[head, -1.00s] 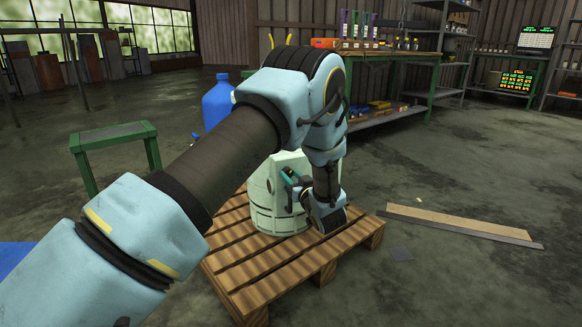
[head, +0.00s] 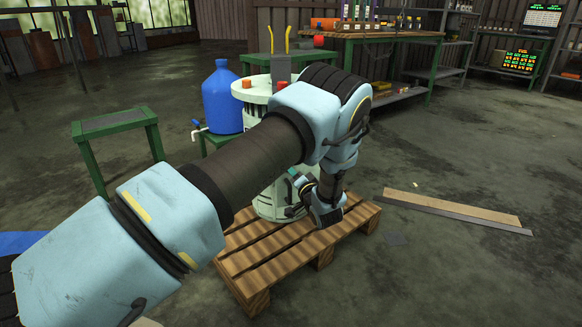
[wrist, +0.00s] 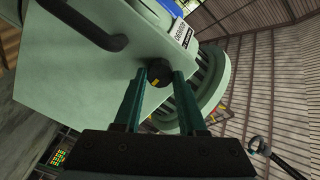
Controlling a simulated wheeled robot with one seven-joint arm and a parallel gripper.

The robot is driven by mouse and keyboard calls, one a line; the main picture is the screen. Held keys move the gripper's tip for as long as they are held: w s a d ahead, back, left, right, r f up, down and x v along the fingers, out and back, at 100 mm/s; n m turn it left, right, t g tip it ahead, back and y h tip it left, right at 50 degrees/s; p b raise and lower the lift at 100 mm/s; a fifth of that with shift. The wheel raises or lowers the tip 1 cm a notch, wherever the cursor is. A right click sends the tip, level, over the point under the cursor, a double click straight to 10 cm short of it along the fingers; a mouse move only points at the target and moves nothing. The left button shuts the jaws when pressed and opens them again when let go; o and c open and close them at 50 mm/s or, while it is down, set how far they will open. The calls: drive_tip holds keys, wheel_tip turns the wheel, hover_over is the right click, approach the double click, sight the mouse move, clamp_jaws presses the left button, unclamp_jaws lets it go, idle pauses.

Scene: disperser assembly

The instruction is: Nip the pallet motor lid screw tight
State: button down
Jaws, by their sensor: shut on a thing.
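The pale green disperser (head: 272,205) stands upright on the wooden pallet (head: 250,287), partly hidden behind my arm. In the wrist view a pale green housing (wrist: 75,72) carries a black handle (wrist: 88,26) and a small label. A round black screw knob (wrist: 159,73) with a yellow mark sits at its edge. My gripper (wrist: 159,76) has one teal finger on each side of this knob and is shut on it. In the head view my gripper (head: 299,180) is at the machine's right side; the knob is hidden there.
A blue jug (head: 222,98) stands behind the machine on the left. A green stool (head: 113,122) is further left. A workbench (head: 390,36) stands behind.

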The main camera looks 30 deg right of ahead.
drive_tip(key=shift+m+p, duration=0.4)
drive_tip(key=shift+m, duration=0.8)
drive_tip(key=shift+f, duration=0.1)
drive_tip(key=shift+c, duration=2.3)
unclamp_jaws()
drive_tip(key=s+p, duration=0.1)
drive_tip(key=s, duration=0.9)
drive_tip(key=shift+s+a, duration=0.4)
